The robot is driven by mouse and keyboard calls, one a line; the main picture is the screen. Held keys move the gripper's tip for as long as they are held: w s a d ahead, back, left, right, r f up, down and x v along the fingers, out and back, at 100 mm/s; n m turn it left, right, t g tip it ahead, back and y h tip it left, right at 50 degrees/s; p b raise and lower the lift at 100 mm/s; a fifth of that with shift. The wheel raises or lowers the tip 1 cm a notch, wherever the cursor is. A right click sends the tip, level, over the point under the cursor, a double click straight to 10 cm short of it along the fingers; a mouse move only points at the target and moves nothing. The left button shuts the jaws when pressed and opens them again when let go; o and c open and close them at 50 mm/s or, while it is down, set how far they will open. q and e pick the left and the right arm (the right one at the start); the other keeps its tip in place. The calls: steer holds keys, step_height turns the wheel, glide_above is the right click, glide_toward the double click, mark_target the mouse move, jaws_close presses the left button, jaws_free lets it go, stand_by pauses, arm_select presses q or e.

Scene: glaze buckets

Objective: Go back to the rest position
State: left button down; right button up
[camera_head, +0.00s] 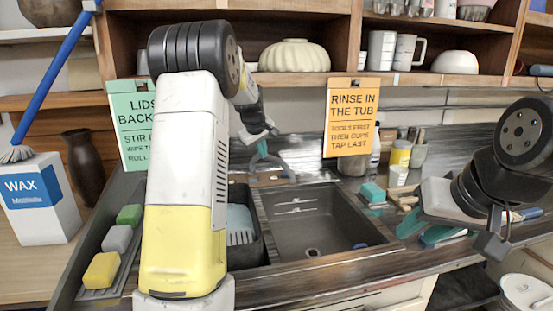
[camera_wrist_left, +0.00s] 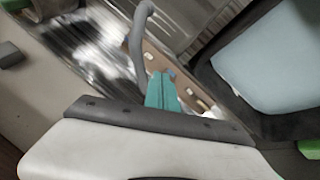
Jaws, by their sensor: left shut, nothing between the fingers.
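My left arm rises in the middle of the head view and bends at a dark elbow. Its gripper (camera_head: 262,150) is beyond the elbow, in front of the back wall above the far side of the sink. In the left wrist view its teal fingers (camera_wrist_left: 162,92) are together with nothing between them. A grey curved tap (camera_wrist_left: 138,40) appears close beside the fingertips; I cannot tell if they touch. My right gripper (camera_head: 424,231) is at the right over the counter, its teal fingers apart and empty. My right forearm partly hides the things behind it.
Sponges (camera_head: 102,270) line the left edge. A yellow can (camera_head: 400,153) and brushes stand at the right. A shelf with bowls (camera_head: 295,56) hangs above.

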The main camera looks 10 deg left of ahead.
arm_select(q)
steer(key=s+d+r+m+h, duration=0.1)
steer(key=s+d+r+m, duration=0.15)
steer(key=s, duration=0.55)
steer(key=s+d+r+m, duration=0.15)
steer(key=s+r, duration=0.25)
steer(key=s, duration=0.5)
steer(key=s+d+r+m+h, duration=0.1)
steer(key=s+d+r, duration=0.2)
steer(key=s, duration=0.5)
steer(key=s+d+f+m, duration=0.2)
steer(key=s, duration=0.6)
steer(key=s+d+f+m, duration=0.2)
steer(key=s+f+m, duration=0.1)
steer(key=s, duration=0.5)
steer(key=shift+s+g, duration=0.3)
